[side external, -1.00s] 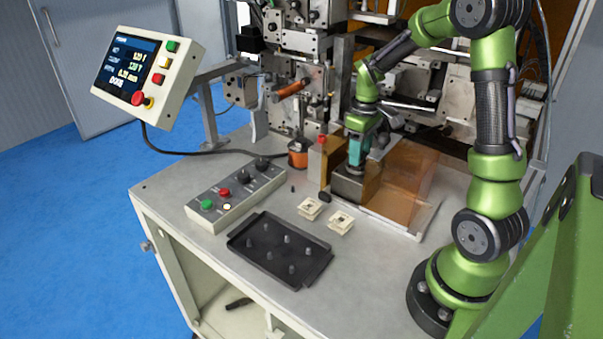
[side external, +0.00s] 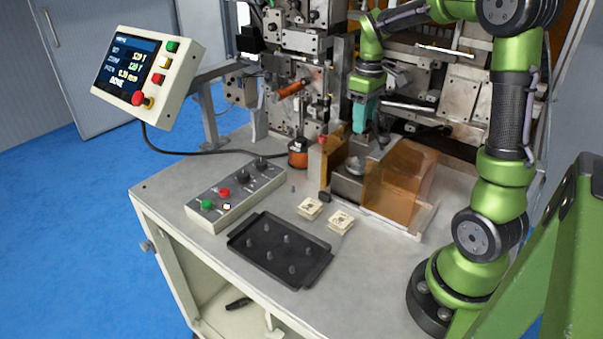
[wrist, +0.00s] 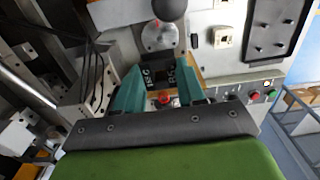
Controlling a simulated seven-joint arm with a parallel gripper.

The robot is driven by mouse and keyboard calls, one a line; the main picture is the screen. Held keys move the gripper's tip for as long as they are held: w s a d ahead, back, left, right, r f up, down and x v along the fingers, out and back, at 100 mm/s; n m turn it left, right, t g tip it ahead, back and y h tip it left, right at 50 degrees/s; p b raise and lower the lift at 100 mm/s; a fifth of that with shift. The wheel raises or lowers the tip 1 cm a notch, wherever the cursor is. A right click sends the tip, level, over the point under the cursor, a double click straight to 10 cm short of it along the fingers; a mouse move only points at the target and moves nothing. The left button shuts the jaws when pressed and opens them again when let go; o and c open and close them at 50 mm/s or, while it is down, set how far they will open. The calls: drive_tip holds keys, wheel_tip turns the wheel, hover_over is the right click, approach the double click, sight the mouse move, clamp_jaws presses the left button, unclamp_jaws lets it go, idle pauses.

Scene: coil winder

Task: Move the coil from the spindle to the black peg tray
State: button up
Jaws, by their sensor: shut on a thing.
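In the side view my gripper (side external: 364,118) is raised above and behind the grey spindle block (side external: 347,186). The block's round silver face shows in the wrist view (wrist: 160,38), with no coil that I can make out on it. The black peg tray (side external: 280,250) lies at the table front with upright pegs and no coil on them. It also shows in the wrist view (wrist: 275,25).
Two pale bobbins (side external: 341,221) stand between tray and block. An amber cover (side external: 400,182) is right of the block. A control box (side external: 235,193) is left of the tray. An orange spool (side external: 298,154) stands behind.

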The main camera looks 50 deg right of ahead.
drive_tip(key=shift+r, duration=0.45)
wheel_tip(320, 180, up, 5)
drive_tip(key=n, duration=1.8)
hover_over(249, 240)
wheel_tip(249, 240, down, 16)
drive_tip(key=shift+f, duration=2.85)
drive_tip(key=shift+f, duration=0.2)
drive_tip(key=shift+f, duration=0.75)
